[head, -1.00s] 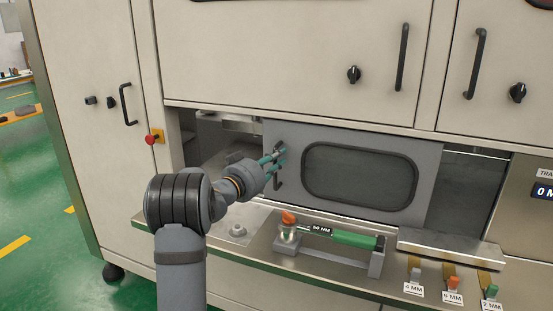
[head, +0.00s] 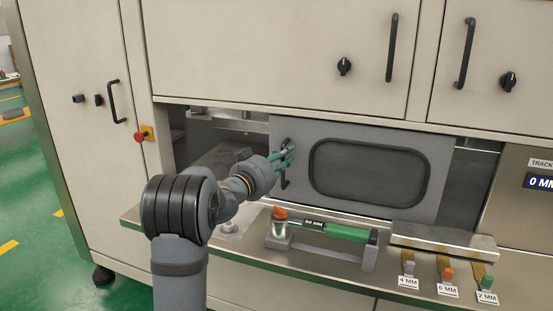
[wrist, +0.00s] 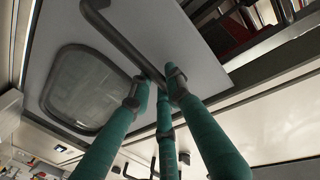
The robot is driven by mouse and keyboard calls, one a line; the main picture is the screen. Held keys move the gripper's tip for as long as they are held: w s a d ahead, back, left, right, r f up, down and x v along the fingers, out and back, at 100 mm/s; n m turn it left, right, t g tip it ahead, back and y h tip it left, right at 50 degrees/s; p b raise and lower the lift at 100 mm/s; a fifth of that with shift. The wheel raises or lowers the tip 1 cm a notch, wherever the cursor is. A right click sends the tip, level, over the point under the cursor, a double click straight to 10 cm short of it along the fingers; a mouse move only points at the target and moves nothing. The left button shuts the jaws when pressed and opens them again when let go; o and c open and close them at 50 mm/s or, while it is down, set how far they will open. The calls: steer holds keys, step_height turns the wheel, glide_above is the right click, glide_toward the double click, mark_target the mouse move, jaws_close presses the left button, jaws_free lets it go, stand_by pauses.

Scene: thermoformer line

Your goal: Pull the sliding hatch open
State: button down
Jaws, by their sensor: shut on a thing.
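The sliding hatch (head: 300,135) is a grey panel with a dark rounded window, in the machine's front. It stands partly open: a gap shows at its left, where the machine's inside is visible. Its dark bar handle (head: 286,179) is upright near the panel's left edge. My gripper (head: 287,157) has teal fingers and is shut on the handle. In the wrist view, the fingers close around the handle bar (wrist: 122,42), with the hatch (wrist: 185,45) and its window behind. The fingers partly hide the handle.
Below the hatch is a ledge with a green-handled tool (head: 348,233) in a grey cradle. A metal cover (head: 443,241) and several coloured, labelled pegs are to the right. A red stop button (head: 139,138) is at the left. A dark recess (head: 470,175) lies right of the hatch.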

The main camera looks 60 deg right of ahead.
steer(key=c, duration=1.7)
jaws_free()
steer(key=shift+w, duration=0.15)
steer(key=shift+c, duration=0.2)
steer(key=shift+o, duration=0.3)
steer(key=shift+a, duration=0.15)
steer(key=a, duration=1.1)
steer(key=shift+s+a, duration=0.4)
steer(key=w+d, duration=0.1)
steer(key=d, duration=1.1)
